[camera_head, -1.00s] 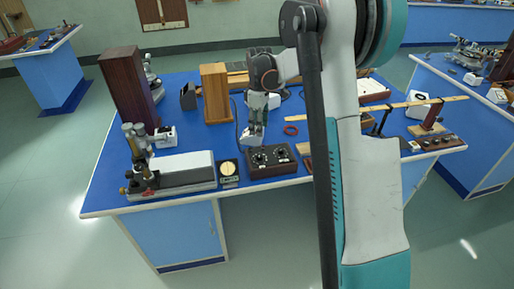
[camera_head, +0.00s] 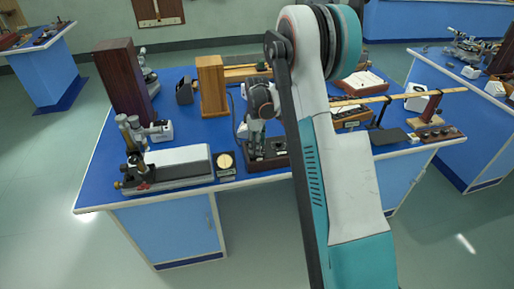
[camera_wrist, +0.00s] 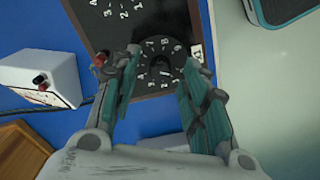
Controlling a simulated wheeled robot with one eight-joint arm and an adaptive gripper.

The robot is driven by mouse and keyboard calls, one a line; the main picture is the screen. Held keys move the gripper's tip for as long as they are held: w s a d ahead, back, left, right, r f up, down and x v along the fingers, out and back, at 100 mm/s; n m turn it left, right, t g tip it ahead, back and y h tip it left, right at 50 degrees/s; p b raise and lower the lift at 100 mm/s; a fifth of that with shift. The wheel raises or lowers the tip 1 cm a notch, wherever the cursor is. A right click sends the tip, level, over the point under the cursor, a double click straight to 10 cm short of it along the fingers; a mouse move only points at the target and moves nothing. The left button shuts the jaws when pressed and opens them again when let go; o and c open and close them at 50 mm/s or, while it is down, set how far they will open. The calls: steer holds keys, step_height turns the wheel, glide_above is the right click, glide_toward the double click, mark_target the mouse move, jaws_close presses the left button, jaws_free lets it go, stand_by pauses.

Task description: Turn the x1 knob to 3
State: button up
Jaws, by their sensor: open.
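The dark knob box (camera_head: 268,160) sits near the front edge of the blue bench in the head view, partly hidden by my gripper. In the wrist view the box (camera_wrist: 95,30) shows a round black knob (camera_wrist: 160,68) with white digits around its dial, beside a small white label. I cannot read the label surely as x1. My gripper (camera_wrist: 158,82) is open, with one finger on each side of this dial and nothing between them but the knob. I cannot tell whether the fingers touch it. In the head view my gripper (camera_head: 255,145) is over the box's left part.
A white box with a red terminal (camera_wrist: 40,78) lies left in the wrist view. A small yellow-faced meter (camera_head: 226,165) stands left of the knob box, and a long white-topped instrument (camera_head: 180,163) farther left. A wooden block (camera_head: 212,86) stands behind.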

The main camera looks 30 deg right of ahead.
steer(key=shift+f, duration=0.5)
jaws_close()
